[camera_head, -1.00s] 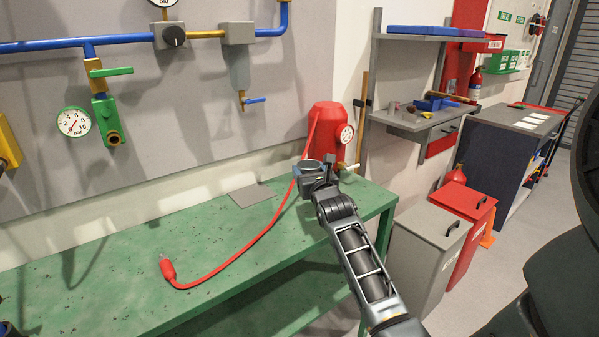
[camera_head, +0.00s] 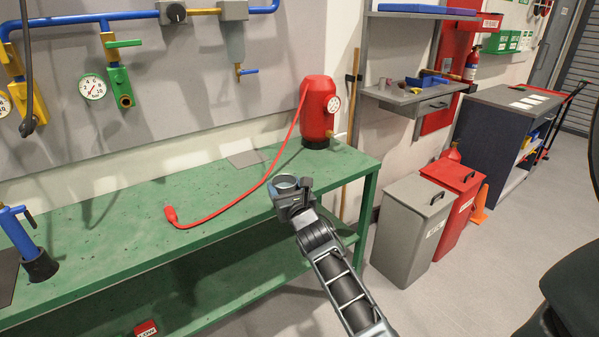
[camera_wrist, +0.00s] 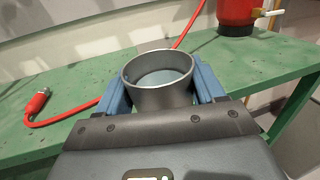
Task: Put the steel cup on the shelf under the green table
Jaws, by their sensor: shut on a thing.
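My gripper (camera_wrist: 160,98) is shut on the steel cup (camera_wrist: 158,92), a round grey cup held upright with its open top up. In the head view the cup (camera_head: 286,183) sits at the end of my arm, in front of the front edge of the green table (camera_head: 140,205) near its right end. My gripper (camera_head: 292,196) hides part of the cup there. The green shelf (camera_head: 225,296) under the table shows below the tabletop, with a small red box (camera_head: 146,328) on it near the bottom of the picture.
A red tank (camera_head: 318,112) with a gauge stands at the table's back right, its red hose (camera_head: 225,215) lying across the top. A blue tool (camera_head: 30,248) stands at the left. Grey (camera_head: 412,225) and red (camera_head: 455,190) bins stand right of the table. The floor in front is clear.

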